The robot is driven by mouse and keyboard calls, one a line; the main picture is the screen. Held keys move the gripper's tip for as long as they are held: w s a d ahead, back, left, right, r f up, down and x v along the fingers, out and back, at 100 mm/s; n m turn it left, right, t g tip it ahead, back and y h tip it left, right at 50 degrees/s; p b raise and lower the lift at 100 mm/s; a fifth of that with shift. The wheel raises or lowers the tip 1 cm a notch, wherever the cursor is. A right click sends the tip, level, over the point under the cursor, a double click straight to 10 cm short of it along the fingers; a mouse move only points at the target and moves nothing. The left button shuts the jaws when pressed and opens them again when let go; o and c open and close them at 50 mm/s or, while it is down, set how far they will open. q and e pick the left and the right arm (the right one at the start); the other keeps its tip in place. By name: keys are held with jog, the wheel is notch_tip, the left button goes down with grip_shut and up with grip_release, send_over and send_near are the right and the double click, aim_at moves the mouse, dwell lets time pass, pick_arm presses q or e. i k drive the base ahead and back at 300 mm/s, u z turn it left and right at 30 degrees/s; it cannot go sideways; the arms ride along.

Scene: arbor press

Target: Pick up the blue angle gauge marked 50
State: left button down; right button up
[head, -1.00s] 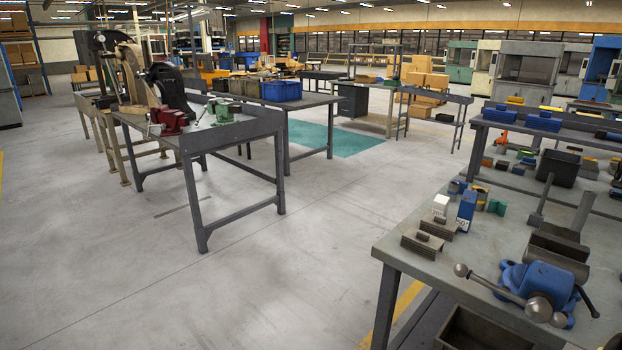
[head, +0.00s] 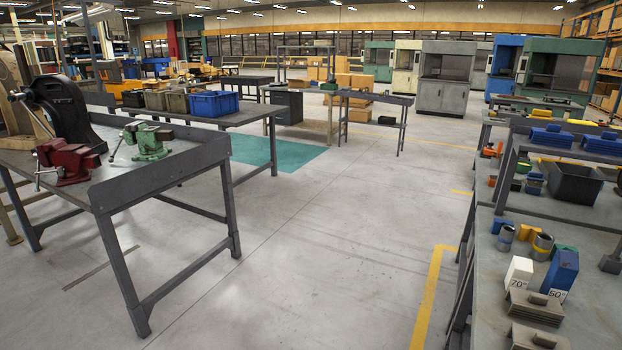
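The blue angle gauge marked 50 (head: 562,272) is an upright blue block with a white label at its foot. It stands on the grey workbench (head: 486,322) at the lower right of the head view. A white block marked 70 (head: 519,272) stands just to its left. Grey metal angle-shaped pieces (head: 537,307) lie in front of both. Neither of my grippers shows in the head view.
Rings and small coloured parts (head: 541,244) sit behind the gauge. A left bench carries a red vise (head: 68,162) and a green vise (head: 148,142). Open floor (head: 330,240) lies between the benches.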

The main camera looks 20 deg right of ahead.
aim_at(561, 275)
jog(key=z, duration=1)
jog(key=i, duration=0.95)
jog(key=z, duration=0.8)
